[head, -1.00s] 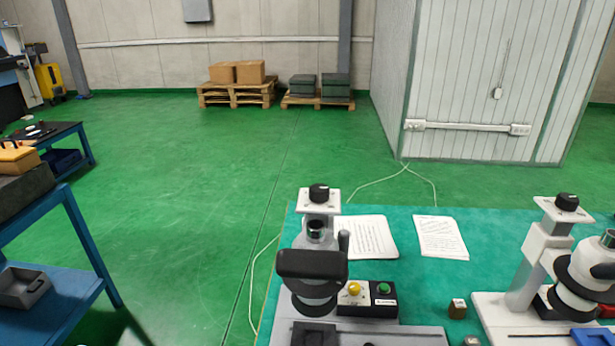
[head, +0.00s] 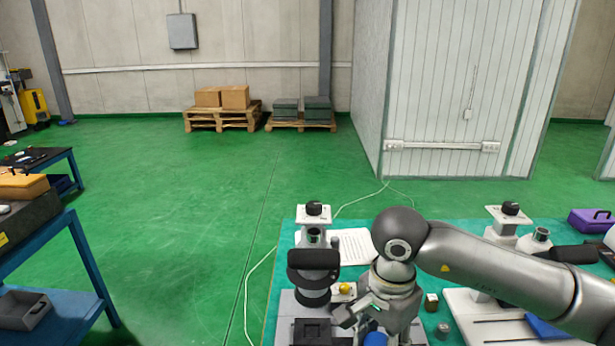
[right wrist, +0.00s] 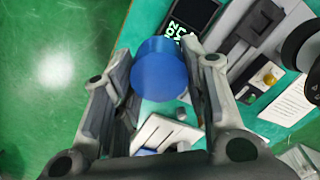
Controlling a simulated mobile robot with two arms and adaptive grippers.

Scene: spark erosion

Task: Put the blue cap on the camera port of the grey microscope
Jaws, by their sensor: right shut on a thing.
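The blue cap (right wrist: 160,76) sits between the fingers of my right gripper (right wrist: 162,68), which is shut on it. In the head view the cap (head: 375,339) shows at the bottom edge, below my right gripper (head: 374,325). The grey microscope (head: 313,268), with a grey base and black eyepiece head, stands just left of the gripper. A short open tube (head: 314,236), which looks like its camera port, stands up behind the eyepieces. The cap is apart from it, lower and to the right. My left gripper is out of view.
A white microscope (head: 500,238) stands at the right, partly behind my right arm. A small brass-coloured block (head: 431,302) stands on the green mat. Paper (head: 352,246) lies behind the grey microscope.

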